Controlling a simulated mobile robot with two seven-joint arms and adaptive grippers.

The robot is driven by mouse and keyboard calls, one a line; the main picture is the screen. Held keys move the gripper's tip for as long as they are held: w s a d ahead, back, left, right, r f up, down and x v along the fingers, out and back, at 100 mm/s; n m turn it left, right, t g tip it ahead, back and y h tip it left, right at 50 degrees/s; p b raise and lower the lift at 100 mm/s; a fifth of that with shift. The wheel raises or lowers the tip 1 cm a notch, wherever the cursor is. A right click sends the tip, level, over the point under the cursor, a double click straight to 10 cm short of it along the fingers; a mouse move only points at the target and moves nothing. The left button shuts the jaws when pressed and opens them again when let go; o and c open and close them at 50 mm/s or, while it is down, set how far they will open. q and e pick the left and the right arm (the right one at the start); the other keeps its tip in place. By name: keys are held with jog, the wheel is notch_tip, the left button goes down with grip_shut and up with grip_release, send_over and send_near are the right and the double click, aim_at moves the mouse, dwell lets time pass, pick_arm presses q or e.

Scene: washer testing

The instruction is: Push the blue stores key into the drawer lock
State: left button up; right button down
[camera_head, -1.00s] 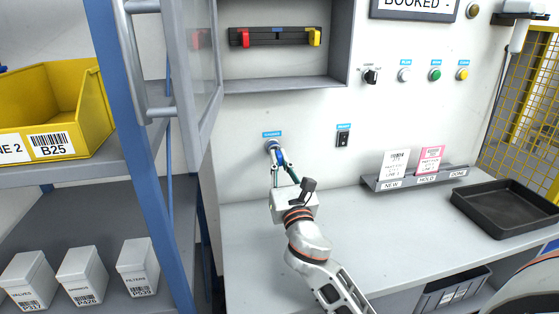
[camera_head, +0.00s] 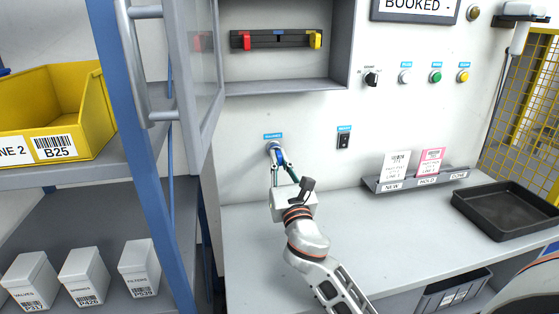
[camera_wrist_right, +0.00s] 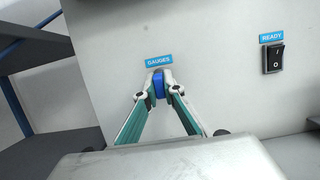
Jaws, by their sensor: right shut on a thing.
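My right gripper (camera_head: 278,161) is shut on the blue key (camera_wrist_right: 158,86) at the wall panel, directly under the blue label "GAUGES" (camera_wrist_right: 158,61). The key's blue head shows between the fingertips in the right wrist view, and in the head view the blue key (camera_head: 279,153) is small beside the fingers. A round grey lock (camera_head: 272,146) sits on the panel at the fingertips. It is mostly hidden by the gripper and key, so I cannot tell how deep the key sits in it. My left gripper is not in view.
An open glazed door (camera_head: 190,75) stands left of the gripper. A "READY" rocker switch (camera_head: 344,140) is right of the lock. A card rack (camera_head: 415,180) and black tray (camera_head: 508,210) stand on the right of the grey worktop (camera_head: 350,225). The worktop's middle is clear.

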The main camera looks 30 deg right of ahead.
jog(key=shift+w, duration=0.15)
jog(key=c, duration=2.1)
grip_release()
jog(key=v, duration=1.2)
